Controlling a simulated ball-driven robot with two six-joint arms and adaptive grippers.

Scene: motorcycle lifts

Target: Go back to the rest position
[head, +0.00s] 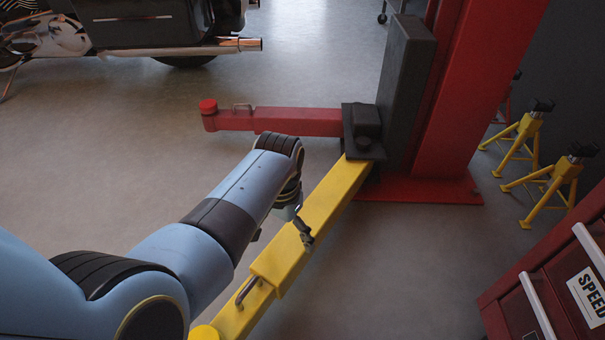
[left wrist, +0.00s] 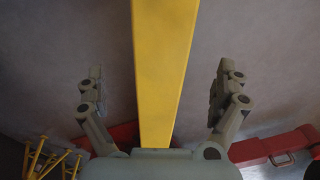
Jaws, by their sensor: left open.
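My left gripper (head: 303,232) is at the yellow lift arm (head: 325,205) in the head view, with my blue arm reaching in from the lower left. In the left wrist view the left gripper (left wrist: 158,70) is open, with one finger on each side of the yellow lift arm (left wrist: 163,110). Floor shows between each finger and the bar, and nothing is gripped. How far the fingers are above the bar I cannot tell. My right gripper is not in view.
The yellow arm joins a red lift post (head: 465,100) beside a red lift arm (head: 300,121). A motorcycle (head: 140,30) stands at the upper left. Yellow jack stands (head: 555,185) and a red tool cabinet (head: 520,305) are on the right. The floor at left middle is clear.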

